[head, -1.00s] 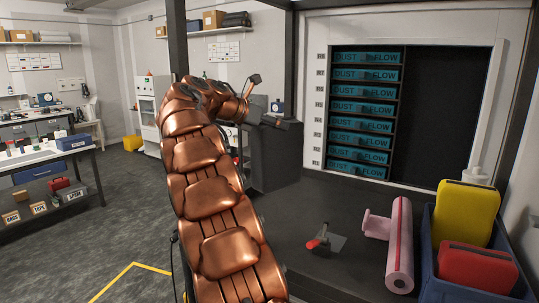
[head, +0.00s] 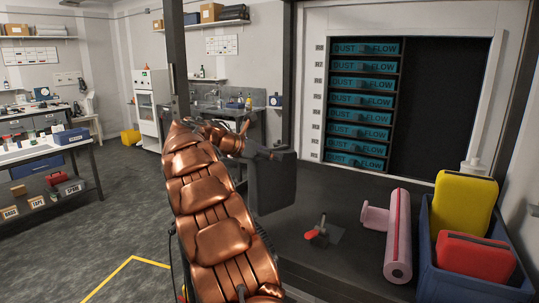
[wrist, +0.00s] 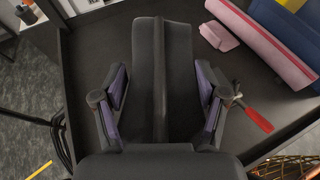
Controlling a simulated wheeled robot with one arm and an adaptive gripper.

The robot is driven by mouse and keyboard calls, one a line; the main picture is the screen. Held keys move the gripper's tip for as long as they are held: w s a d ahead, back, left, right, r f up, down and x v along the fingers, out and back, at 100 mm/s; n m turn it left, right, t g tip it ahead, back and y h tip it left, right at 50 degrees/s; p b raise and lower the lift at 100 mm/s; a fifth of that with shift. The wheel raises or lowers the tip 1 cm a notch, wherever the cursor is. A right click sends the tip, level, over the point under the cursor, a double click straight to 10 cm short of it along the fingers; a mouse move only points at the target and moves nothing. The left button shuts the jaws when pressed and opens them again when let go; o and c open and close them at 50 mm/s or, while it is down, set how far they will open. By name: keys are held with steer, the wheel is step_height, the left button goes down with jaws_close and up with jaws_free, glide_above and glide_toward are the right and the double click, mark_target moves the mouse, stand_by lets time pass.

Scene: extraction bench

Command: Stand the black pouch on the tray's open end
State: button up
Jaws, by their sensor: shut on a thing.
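The black pouch (head: 274,185) hangs upright from my gripper (head: 252,147) above the left edge of the dark bench in the head view. In the wrist view, my gripper (wrist: 161,92) is shut on the black pouch (wrist: 147,60), with one finger pad on each side of it. The blue tray (head: 429,268) stands at the bench's right side, well apart from the pouch. It holds a yellow pouch (head: 463,210) at the back and a red pouch (head: 474,258) in front. The tray's floor is hidden, and I cannot tell which end is open.
A pink roll (head: 398,238) with a pink side piece lies left of the tray. A red-handled clamp (head: 316,231) sits farther left on the bench (head: 345,268). A cabinet with several teal filters (head: 362,97) stands behind. A dark post (head: 177,60) rises behind my arm.

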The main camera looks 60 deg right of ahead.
mark_target(252, 167)
steer(key=shift+f+b, duration=2.45)
steer(key=shift+b, duration=0.4)
steer(key=shift+r, duration=0.1)
steer(key=shift+f, duration=0.6)
steer(key=o, duration=1.9)
steer(key=shift+c, duration=0.2)
steer(key=v, duration=1.1)
steer(key=shift+w+a, duration=0.15)
steer(key=shift+a, duration=0.15)
steer(key=shift+a+r, duration=0.15)
